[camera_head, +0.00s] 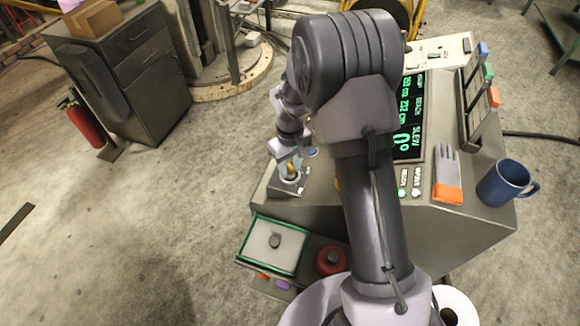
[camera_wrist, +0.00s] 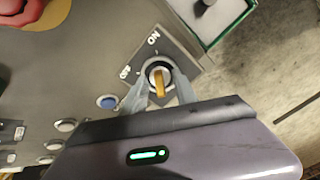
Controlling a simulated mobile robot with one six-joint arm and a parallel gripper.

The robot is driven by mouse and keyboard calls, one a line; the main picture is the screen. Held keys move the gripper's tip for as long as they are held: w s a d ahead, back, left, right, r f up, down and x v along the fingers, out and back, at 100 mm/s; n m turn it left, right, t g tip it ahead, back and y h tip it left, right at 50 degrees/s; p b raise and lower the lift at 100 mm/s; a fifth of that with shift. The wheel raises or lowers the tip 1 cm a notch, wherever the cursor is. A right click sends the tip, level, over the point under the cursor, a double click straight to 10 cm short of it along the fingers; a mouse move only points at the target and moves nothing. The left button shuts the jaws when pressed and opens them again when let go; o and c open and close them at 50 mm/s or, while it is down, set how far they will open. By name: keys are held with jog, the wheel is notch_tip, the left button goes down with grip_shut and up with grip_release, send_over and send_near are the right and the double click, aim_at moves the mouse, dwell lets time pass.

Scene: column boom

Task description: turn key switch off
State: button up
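The key switch (camera_wrist: 149,67) sits on a square dark plate marked ON and what looks like OFF in the wrist view. Its yellow key (camera_wrist: 159,84) stands in a round collar, with its bar running roughly up and down in the picture. The bar's upper end lies nearer the ON side than the OFF mark. My gripper (camera_wrist: 160,88) is open, with one finger on each side of the collar and a gap to the key. In the head view my gripper (camera_head: 290,165) is over the switch at the console's left corner, and my arm hides part of it.
A blue button (camera_wrist: 107,102) and several grey buttons lie left of the switch. A green-edged tray (camera_head: 273,247) and a red knob (camera_head: 331,260) are below the console corner.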

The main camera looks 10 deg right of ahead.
jog(key=shift+w, duration=0.15)
grip_shut()
jog(key=shift+n, duration=0.3)
jog(key=n+p, duration=0.1)
jog(key=n, duration=0.2)
jog(key=shift+r+n, duration=0.1)
jog(key=shift+n, duration=0.2)
jog(key=n+p, duration=0.1)
jog(key=n, duration=0.2)
jog(key=shift+n, duration=0.4)
jog(key=n+p, duration=0.1)
jog(key=n, duration=0.3)
jog(key=shift+n+p, duration=0.6)
jog(key=shift+n, duration=1.5)
